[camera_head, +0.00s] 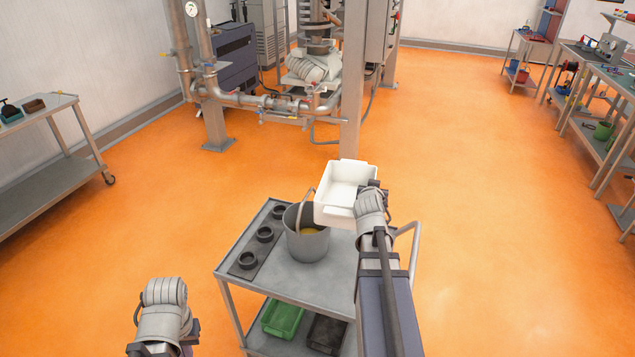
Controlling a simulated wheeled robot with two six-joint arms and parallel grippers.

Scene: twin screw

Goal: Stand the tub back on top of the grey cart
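The white tub (340,207) is upright or nearly so, open side up, above the far right part of the grey cart (328,278). It seems raised off the cart top, and it overlaps the rim of a grey bucket in the picture. My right gripper (373,187) is at the tub's right wall and appears shut on it; its fingertips are partly hidden. My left gripper (165,291) is at the lower left, away from the cart, and its fingers cannot be made out.
The grey bucket (307,246) with yellow contents stands mid-cart. Left of it lies a dark strip (244,262) with three black rings. The lower shelf holds a green bin (282,318) and a black bin (326,334). A metal post (352,90) stands behind.

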